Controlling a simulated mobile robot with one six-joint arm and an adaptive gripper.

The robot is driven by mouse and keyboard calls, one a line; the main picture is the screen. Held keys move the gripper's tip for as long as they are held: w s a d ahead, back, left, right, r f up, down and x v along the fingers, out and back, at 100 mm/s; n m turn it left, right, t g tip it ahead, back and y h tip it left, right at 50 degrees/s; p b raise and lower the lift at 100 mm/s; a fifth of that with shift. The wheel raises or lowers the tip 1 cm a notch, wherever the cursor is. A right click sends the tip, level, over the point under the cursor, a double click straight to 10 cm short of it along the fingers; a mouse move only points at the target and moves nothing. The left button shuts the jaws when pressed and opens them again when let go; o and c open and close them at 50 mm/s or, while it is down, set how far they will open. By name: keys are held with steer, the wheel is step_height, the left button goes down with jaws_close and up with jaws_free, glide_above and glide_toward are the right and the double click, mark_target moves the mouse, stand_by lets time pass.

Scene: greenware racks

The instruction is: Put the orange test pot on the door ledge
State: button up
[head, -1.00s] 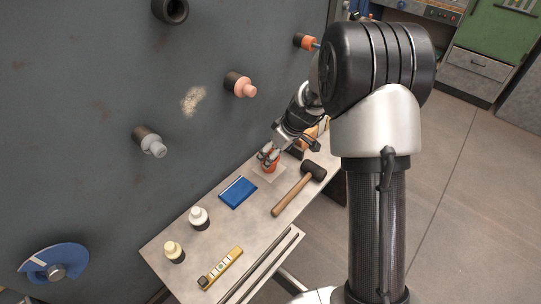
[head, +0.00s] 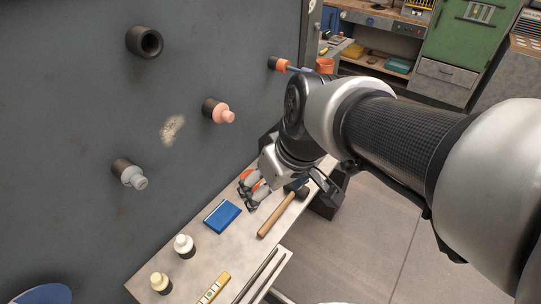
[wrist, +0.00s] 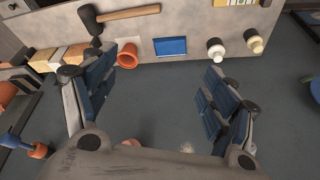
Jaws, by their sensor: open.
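The orange pot (wrist: 128,55) sits on the narrow grey ledge (wrist: 190,22) in the wrist view, beside the tip of one finger. My open gripper (wrist: 162,66) has its fingers spread wide, with bare dark surface and part of the ledge's edge between them. In the head view my gripper (head: 252,190) is low over the ledge (head: 190,268), and orange of the pot (head: 246,176) shows behind its fingers. The fingers hide most of the pot there, so I cannot tell whether they touch it.
A blue flat item (head: 222,216), a mallet (head: 278,215), two bottles (head: 184,246) and a yellow level (head: 214,289) lie or stand along the ledge. Plugs (head: 218,111) stick out of the grey wall. Another orange pot (head: 325,65) shows farther back.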

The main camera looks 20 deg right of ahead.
steer(key=s+d+m+h, duration=0.1)
steer(key=s+m, duration=0.1)
steer(key=s, duration=0.8)
steer(key=shift+s+d+m+t, duration=0.2)
steer(key=shift+s+m+t, duration=0.1)
steer(key=shift+s+m, duration=0.1)
steer(key=shift+w+r, duration=0.1)
steer(key=shift+c, duration=0.2)
